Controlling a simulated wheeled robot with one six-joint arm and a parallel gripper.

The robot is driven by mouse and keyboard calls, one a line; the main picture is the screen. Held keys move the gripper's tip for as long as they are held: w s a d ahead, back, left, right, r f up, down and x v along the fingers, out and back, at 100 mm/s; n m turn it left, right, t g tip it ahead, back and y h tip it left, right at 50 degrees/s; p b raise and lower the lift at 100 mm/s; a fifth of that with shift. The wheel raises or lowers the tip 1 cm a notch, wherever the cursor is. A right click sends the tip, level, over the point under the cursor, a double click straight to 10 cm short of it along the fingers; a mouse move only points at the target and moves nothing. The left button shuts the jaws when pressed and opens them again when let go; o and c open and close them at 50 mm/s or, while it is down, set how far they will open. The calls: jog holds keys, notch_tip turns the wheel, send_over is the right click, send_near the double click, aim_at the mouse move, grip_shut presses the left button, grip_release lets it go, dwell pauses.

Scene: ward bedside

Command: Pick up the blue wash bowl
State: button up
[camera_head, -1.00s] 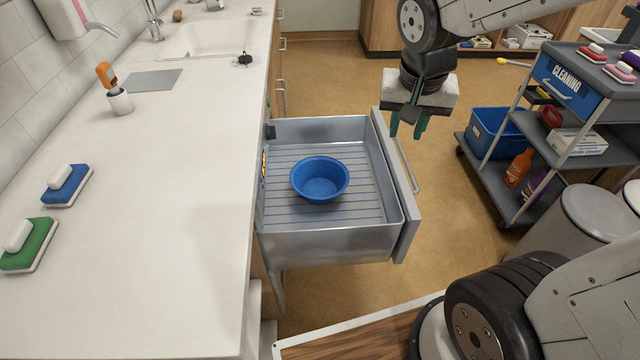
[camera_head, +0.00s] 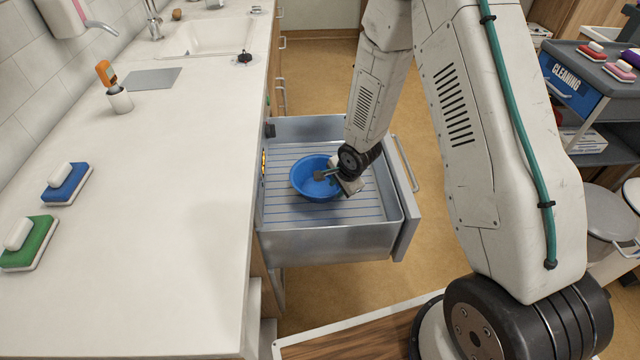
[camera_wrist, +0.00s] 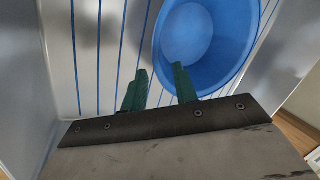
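The blue wash bowl (camera_head: 313,186) sits upright in the open metal drawer (camera_head: 330,244), toward its left side. My gripper (camera_head: 334,178) reaches down over the bowl's right side in the head view and hides part of its rim. In the wrist view, my gripper (camera_wrist: 160,88) shows two green fingers with a gap between them. One finger overlaps the bowl (camera_wrist: 195,42) and the other is over the drawer floor (camera_wrist: 97,50), with the rim lying between them in the picture. I cannot tell if either finger touches the bowl.
The white counter (camera_head: 170,220) runs along the drawer's left side, with a blue brush (camera_head: 67,184) and a green brush (camera_head: 28,243) on it. The drawer's walls surround the bowl. A cleaning cart (camera_head: 585,85) and grey bins (camera_head: 610,212) stand at the right.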

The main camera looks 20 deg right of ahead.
jog(key=x, duration=0.8)
jog(key=shift+a, duration=0.1)
grip_shut()
